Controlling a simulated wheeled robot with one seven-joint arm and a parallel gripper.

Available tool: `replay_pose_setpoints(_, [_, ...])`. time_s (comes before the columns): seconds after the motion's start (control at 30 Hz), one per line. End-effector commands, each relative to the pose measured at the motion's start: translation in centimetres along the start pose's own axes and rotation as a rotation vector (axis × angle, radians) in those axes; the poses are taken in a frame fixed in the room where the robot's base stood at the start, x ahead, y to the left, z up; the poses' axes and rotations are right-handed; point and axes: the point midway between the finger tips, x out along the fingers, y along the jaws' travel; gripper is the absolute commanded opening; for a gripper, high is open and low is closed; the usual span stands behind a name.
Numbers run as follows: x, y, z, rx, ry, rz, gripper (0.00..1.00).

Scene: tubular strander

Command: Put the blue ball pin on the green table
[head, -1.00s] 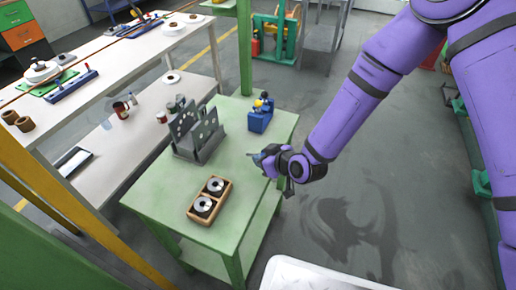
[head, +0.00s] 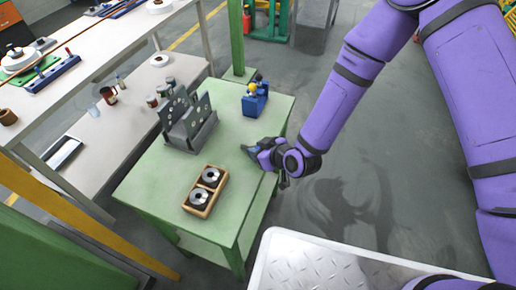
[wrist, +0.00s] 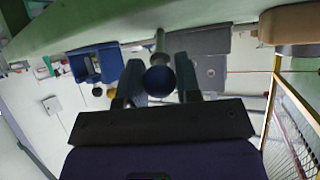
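The blue ball pin shows in the wrist view, with its dark blue ball (wrist: 159,80) between my two fingers and its grey stem (wrist: 160,42) pointing toward the tabletop. My gripper (wrist: 160,84) appears shut on the ball. In the head view my gripper (head: 255,150) is over the right edge of the green table (head: 165,180), low above the top. The pin is too small to make out there. The green table also crosses the top of the wrist view (wrist: 120,20), which is upside down. I cannot tell whether the stem touches the table.
On the green table stand a blue holder (head: 256,105) with a yellow ball and a darker ball, a grey bracket with upright plates (head: 190,125), and a wooden tray (head: 194,210) with two dark round parts. The table's front left area and the strip by my gripper are clear.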

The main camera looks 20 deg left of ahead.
Motion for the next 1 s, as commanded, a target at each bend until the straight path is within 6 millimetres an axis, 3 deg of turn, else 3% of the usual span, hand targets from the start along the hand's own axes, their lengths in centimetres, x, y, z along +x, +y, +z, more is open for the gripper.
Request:
replay_pose_setpoints(0.03, [0.0,0.0,0.0,0.0,0.0,0.0,0.44])
replay_pose_setpoints(0.1, [0.0,0.0,0.0,0.0,0.0,0.0,0.53])
replay_pose_setpoints(0.47, [-0.4,0.0,-0.3,0.0,0.0,0.0,0.53])
replay_pose_setpoints(1.0, [-9.9,0.0,-0.2,0.0,-0.001,0.001,0.53])
